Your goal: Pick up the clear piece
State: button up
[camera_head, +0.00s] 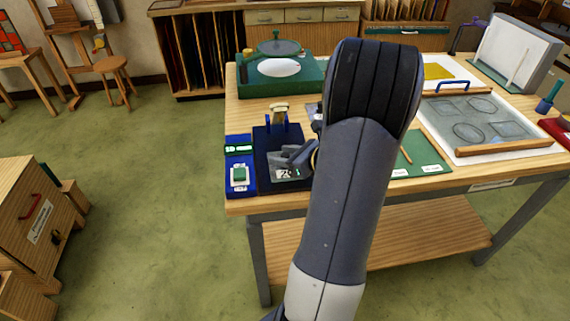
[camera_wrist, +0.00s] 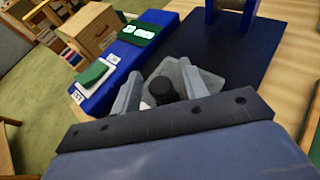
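My gripper (camera_wrist: 162,88) reaches down over the dark navy mat (camera_wrist: 240,50) at the table's front left. Its two grey fingers stand apart. A pale, see-through grey piece (camera_wrist: 176,68), which looks like the clear piece, shows between and just beyond the fingers in the wrist view. A dark round knob (camera_wrist: 162,90) also shows between the fingers; I cannot tell what it belongs to. No finger contact is clear. In the head view my gripper (camera_head: 300,157) is above the mat (camera_head: 262,146), close to a small panel with white figures (camera_head: 286,173). My arm hides part of the table.
A blue unit with a green display (camera_head: 239,148) and a green button (camera_head: 239,174) sits left of the mat. A blue stand (camera_head: 277,120) rises behind it. A green machine (camera_head: 281,75) is at the back left. A board with glass shapes (camera_head: 490,118) lies to the right.

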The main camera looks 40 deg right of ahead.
jog(key=c, duration=0.8)
jog(key=shift+o, duration=0.2)
